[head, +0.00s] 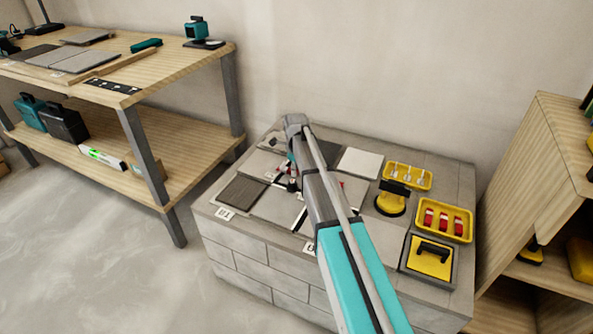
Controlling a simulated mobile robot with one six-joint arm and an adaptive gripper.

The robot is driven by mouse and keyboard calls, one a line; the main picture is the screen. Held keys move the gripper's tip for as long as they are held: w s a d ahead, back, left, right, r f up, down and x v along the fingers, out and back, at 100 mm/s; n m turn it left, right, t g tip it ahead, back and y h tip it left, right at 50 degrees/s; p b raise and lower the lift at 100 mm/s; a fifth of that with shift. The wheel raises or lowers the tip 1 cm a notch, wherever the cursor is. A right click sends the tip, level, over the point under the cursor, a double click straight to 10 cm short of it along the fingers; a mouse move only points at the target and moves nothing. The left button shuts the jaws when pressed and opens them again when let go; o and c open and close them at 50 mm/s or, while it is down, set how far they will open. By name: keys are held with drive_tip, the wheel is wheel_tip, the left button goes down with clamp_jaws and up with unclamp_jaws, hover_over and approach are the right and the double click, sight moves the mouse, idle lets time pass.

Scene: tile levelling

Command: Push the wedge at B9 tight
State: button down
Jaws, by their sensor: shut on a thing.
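My gripper (291,185) is over the tiles on the block-built bench, small and partly hidden by my own arm. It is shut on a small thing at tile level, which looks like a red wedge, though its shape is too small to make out. A small red patch shows just right of my arm among the tiles. A dark tile (242,190), a grey tile (274,207) and a light tile (360,162) lie on the bench top (383,244). The B9 mark cannot be read.
A yellow tray (459,225) holds red wedges; another yellow tray (425,185) holds pale clips. A yellow suction cup (390,204) and a yellow tool with a black handle (431,257) stand at the right. A wooden workbench (178,72) is left, a wooden shelf (530,170) right.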

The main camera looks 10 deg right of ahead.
drive_tip(key=shift+w+a, duration=0.25)
drive_tip(key=shift+a, duration=0.1)
idle(0.9)
drive_tip(key=shift+c, duration=2.1)
unclamp_jaws()
wheel_tip(320, 180, up, 9)
drive_tip(key=p, duration=0.9)
drive_tip(key=shift+r+p, duration=0.5)
drive_tip(key=shift+p, duration=0.05)
